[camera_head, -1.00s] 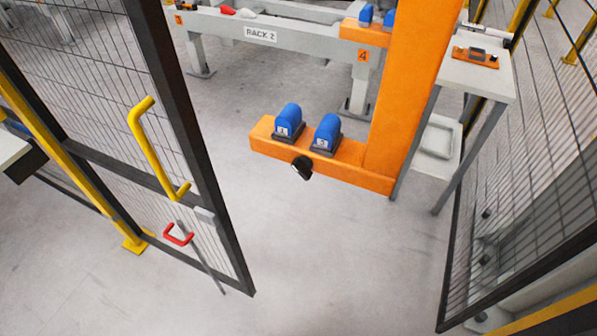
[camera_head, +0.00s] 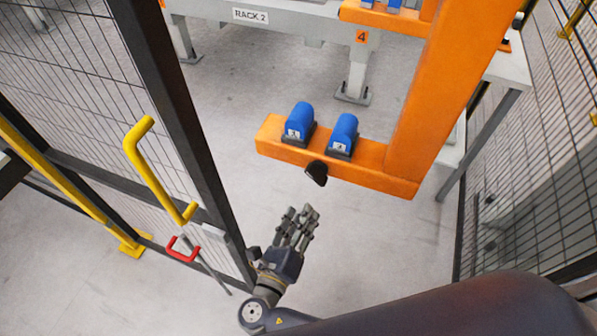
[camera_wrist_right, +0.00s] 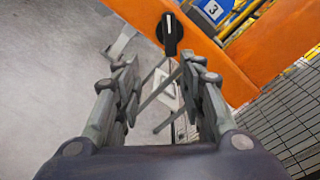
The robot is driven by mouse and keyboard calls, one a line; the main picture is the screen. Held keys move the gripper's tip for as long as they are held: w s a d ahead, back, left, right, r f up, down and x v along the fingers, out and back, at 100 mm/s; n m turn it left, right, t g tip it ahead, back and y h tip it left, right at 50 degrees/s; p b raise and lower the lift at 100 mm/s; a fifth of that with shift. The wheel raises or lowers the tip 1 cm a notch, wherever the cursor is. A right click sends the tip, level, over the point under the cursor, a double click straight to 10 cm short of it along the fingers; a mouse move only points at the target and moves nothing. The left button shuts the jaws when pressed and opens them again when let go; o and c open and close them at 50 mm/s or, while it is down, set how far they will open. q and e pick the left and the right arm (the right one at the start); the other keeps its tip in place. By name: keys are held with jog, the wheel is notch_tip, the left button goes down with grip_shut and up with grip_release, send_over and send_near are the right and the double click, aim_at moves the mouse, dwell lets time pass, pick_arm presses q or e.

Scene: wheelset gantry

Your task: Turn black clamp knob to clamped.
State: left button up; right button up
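The black clamp knob (camera_head: 316,172) sits on the front face of the orange beam (camera_head: 270,140), below two blue blocks. In the right wrist view the knob (camera_wrist_right: 170,33) shows above and between my fingers, its grip ridge close to upright in that picture. My right gripper (camera_head: 299,215) is in front of the beam, below and left of the knob, and apart from it. In the wrist view my right gripper (camera_wrist_right: 160,85) has its fingers spread with nothing between them. My left gripper is not in view.
The two blue blocks (camera_head: 300,120) (camera_head: 343,132) stand on the beam. A mesh gate with a yellow handle (camera_head: 150,170) and a red latch handle (camera_head: 183,250) is close on the left of my right gripper. An orange post (camera_head: 440,90) rises right of the knob.

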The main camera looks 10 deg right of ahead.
aim_at(314, 180)
jog(key=shift+t, duration=0.3)
jog(key=x, duration=0.3)
jog(key=r+p+x, duration=0.1)
jog(key=x, duration=0.3)
jog(key=r+x, duration=0.1)
jog(key=x, duration=0.2)
jog(key=shift+w+r, duration=0.1)
jog(key=shift+w, duration=0.1)
grip_shut()
